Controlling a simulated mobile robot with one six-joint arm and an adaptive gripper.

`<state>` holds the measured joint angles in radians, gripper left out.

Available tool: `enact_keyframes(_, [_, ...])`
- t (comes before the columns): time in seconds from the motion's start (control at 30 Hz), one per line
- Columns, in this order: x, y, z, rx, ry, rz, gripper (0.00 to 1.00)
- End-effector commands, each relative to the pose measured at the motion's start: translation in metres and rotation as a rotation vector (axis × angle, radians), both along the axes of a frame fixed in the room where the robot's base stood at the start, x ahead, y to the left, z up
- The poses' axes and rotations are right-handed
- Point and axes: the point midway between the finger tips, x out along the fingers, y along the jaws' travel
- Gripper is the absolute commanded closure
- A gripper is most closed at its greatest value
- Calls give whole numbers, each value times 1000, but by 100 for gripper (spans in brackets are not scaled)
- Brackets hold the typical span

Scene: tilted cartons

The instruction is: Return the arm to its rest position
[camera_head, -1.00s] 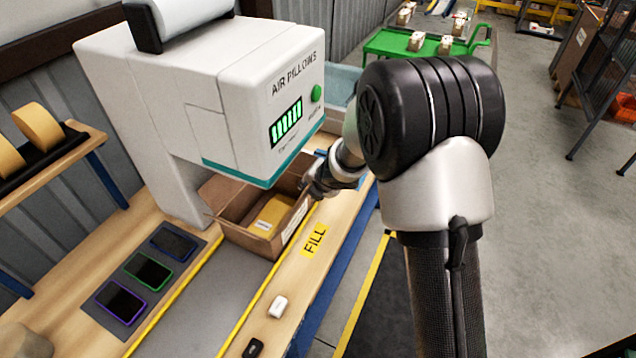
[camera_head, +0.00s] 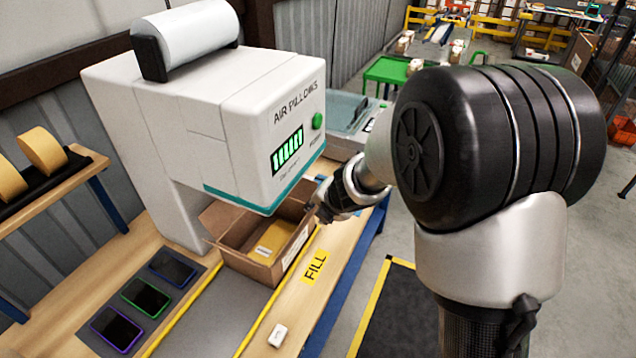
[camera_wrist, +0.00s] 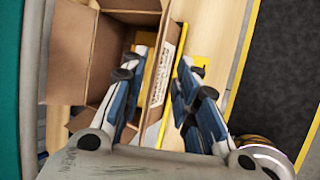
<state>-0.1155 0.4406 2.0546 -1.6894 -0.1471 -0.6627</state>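My arm is bent in front of the head camera, with its large black joint filling the right middle of the view. My gripper (camera_head: 322,208) is at the right side of an open brown carton (camera_head: 255,264) under the air pillow machine (camera_head: 225,120). In the wrist view my gripper (camera_wrist: 160,62) is open, its two blue-and-grey fingers apart. The labelled carton wall (camera_wrist: 160,75) shows between them, and nothing appears held. I cannot tell whether a finger touches the wall. A yellow item (camera_head: 273,240) lies inside the carton, partly hidden by its walls.
The bench (camera_head: 290,315) has a yellow FILL mark (camera_head: 314,267) and a small white object (camera_head: 278,335). Several phone-like devices (camera_head: 146,299) lie on a grey mat at left. A green cart (camera_head: 388,72) stands behind. Open floor lies right of the bench.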

Motion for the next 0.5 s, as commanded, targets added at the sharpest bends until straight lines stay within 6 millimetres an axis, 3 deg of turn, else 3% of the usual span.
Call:
enact_keyframes(0.13, [1, -1, 3, 3, -4, -10, 72])
enact_keyframes(0.23, [3, -13, 22, 25, -30, -100, 72])
enact_keyframes(0.37, [-4, -52, 79, 116, -98, -400, 72])
enact_keyframes(0.5, [-47, -111, 140, 294, -153, -854, 72])
